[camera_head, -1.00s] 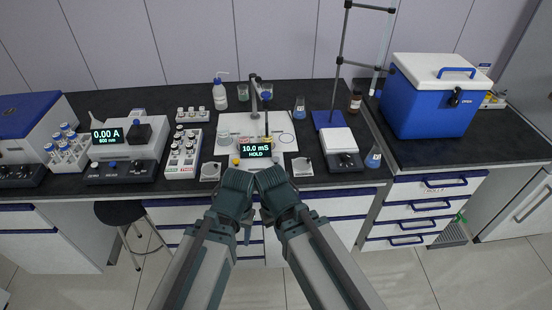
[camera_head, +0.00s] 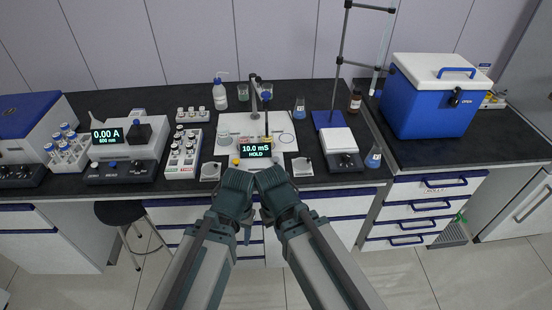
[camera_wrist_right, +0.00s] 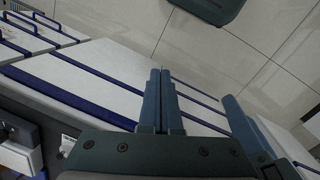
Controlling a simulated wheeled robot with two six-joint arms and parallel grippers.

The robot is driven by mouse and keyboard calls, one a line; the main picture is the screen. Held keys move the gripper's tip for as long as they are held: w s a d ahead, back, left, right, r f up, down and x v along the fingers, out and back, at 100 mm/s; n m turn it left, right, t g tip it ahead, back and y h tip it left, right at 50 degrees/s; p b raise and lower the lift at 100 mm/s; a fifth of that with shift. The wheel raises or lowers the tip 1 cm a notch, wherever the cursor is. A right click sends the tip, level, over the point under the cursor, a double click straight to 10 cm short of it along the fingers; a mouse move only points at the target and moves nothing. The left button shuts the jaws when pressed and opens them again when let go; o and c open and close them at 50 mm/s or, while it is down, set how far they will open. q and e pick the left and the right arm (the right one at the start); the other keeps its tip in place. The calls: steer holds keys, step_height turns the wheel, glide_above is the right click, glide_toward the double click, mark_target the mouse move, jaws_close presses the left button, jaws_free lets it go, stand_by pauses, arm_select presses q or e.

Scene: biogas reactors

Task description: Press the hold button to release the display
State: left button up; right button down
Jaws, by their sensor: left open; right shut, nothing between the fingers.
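The meter's dark display (camera_head: 256,150) reads "10.0 mS" with "HOLD" below it, in the head view. It stands at the front of a white board (camera_head: 287,128) on the black bench. A small yellow spot shows left of the display; I cannot tell whether it is the hold button. My left gripper (camera_head: 244,232) is open, low in front of the bench and nearer to me than the display. My right gripper (camera_head: 265,216) is beside it, partly hidden by the arm. In the right wrist view its fingers (camera_wrist_right: 164,100) are shut and empty. Neither touches the meter.
A glass beaker (camera_head: 224,138) stands left of the display, and an upright probe behind it. Vial racks (camera_head: 184,152) and a photometer (camera_head: 125,150) are to the left. A hotplate stirrer (camera_head: 340,150) with a stand is to the right. The blue cooler (camera_head: 430,105) is farther right.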

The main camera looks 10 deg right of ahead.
steer(key=shift+w, duration=0.1)
step_height(320, 180, up, 14)
steer(key=m+t+y+p, duration=0.6)
steer(key=t+p, duration=0.1)
steer(key=t, duration=0.1)
glide_above(277, 161)
steer(key=shift+d, duration=0.15)
steer(key=shift+f, duration=0.15)
step_height(277, 161, down, 9)
steer(key=b, duration=0.8)
steer(key=shift+b, duration=0.3)
steer(key=shift+f+b, duration=0.25)
steer(key=shift+b, duration=0.15)
